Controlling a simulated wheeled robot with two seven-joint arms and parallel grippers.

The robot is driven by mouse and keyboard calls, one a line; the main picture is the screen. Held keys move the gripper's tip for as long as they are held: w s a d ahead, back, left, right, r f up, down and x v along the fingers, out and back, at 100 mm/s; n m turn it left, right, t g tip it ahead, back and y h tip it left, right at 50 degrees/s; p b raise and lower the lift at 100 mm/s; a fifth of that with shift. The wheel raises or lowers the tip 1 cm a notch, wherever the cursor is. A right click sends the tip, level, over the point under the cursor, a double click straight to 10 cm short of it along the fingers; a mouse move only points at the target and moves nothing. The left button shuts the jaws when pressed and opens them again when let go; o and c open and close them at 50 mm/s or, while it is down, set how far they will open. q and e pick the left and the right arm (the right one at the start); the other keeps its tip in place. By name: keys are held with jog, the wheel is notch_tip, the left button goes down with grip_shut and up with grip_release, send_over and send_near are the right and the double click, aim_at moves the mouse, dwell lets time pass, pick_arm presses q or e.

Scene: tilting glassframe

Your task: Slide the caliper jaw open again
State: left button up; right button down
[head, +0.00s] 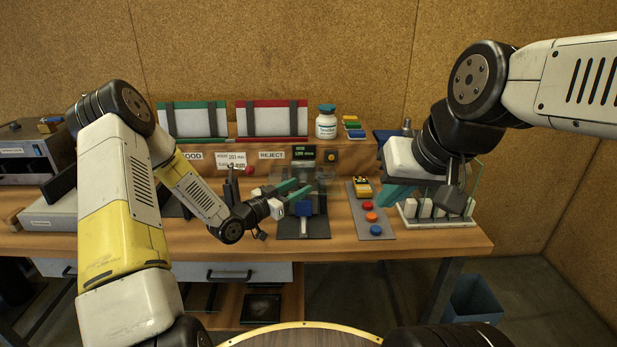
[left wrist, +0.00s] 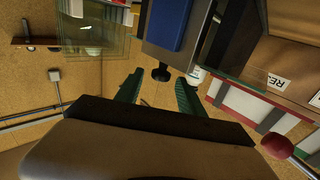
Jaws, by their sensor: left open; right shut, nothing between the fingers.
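The caliper stand (head: 303,228) is a dark upright fixture on the bench, with a blue block (head: 303,208) low on its front. The blue block (left wrist: 168,25) and a dark round knob (left wrist: 161,73) show in the left wrist view. My left gripper (head: 304,186) is open in front of the stand. In the left wrist view its teal fingers (left wrist: 158,80) point toward the knob, which appears between their tips; I cannot tell whether they touch it. The caliper's jaw is hard to make out behind the fingers.
A button panel (head: 371,222) lies right of the stand, beside a white rack (head: 436,221) with a glass pane. Behind are a green-edged tray (head: 193,121), a red-edged tray (head: 272,121), a bottle (head: 326,126) and a small display (head: 302,154).

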pick_arm(q)
jog(key=x, duration=0.5)
jog(key=shift+w+d, duration=0.3)
grip_shut()
dwell(1.1)
